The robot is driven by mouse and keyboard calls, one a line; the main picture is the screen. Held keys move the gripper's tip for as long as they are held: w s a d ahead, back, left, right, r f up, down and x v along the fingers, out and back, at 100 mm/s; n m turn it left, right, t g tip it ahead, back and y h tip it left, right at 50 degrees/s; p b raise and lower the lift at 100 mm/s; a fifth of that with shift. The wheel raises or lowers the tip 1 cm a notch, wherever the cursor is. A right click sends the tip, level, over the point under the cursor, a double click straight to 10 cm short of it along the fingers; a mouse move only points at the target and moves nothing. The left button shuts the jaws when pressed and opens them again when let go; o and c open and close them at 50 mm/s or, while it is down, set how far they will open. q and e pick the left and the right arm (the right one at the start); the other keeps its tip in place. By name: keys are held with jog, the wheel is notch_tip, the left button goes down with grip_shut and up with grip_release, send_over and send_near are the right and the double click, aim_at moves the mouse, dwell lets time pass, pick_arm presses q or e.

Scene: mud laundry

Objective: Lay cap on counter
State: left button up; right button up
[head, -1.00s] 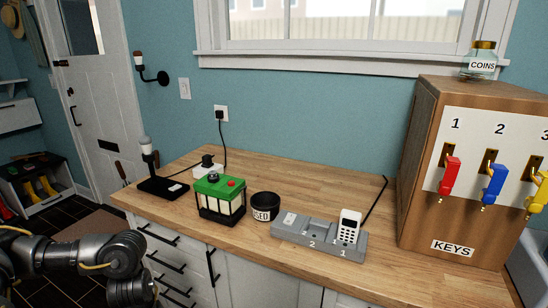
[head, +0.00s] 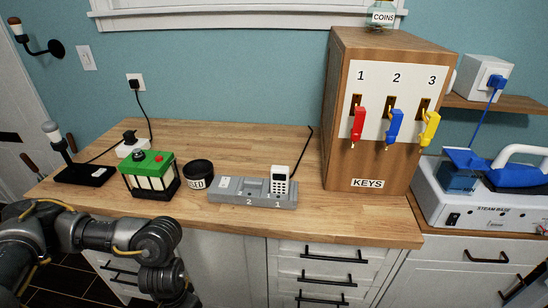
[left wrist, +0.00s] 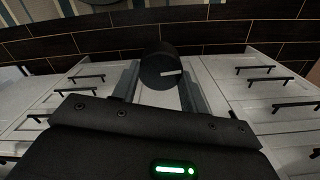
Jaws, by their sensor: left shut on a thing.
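My left gripper (left wrist: 161,88) is shut on a black, round, drum-shaped cap (left wrist: 160,66) with a short white mark. In the left wrist view the cap sits between the finger ends, with white drawer fronts and dark floor tiles behind it. In the head view my left arm comes in at the lower left, in front of the counter, and the cap cannot be made out there. The wooden counter (head: 240,226) runs across the middle of the head view. My right gripper is not in view.
On the counter stand a black lamp base (head: 86,175), a white socket block (head: 132,147), a green-topped box (head: 149,175), a black USED cup (head: 198,174), a grey dock (head: 228,190) with a white handset (head: 280,180), and the KEYS cabinet (head: 368,184). The counter's front strip is bare.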

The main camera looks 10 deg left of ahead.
pick_arm(q)
jog(key=shift+w+d+r, duration=0.15)
jog(key=shift+w+d, duration=0.05)
jog(key=shift+d, duration=0.05)
jog(key=shift+s+d, duration=0.1)
jog(key=shift+s, duration=0.25)
jog(key=w+d+r+m, duration=0.1)
jog(key=w+d+r, duration=0.1)
jog(key=w+r, duration=0.3)
jog(key=w+d+r+m, duration=0.1)
jog(key=w+r, duration=0.4)
jog(key=r, duration=0.9)
jog(key=shift+w+d+m, duration=0.2)
jog(key=shift+d+m, duration=0.1)
jog(key=shift+d, duration=0.5)
jog(key=shift+w, duration=0.1)
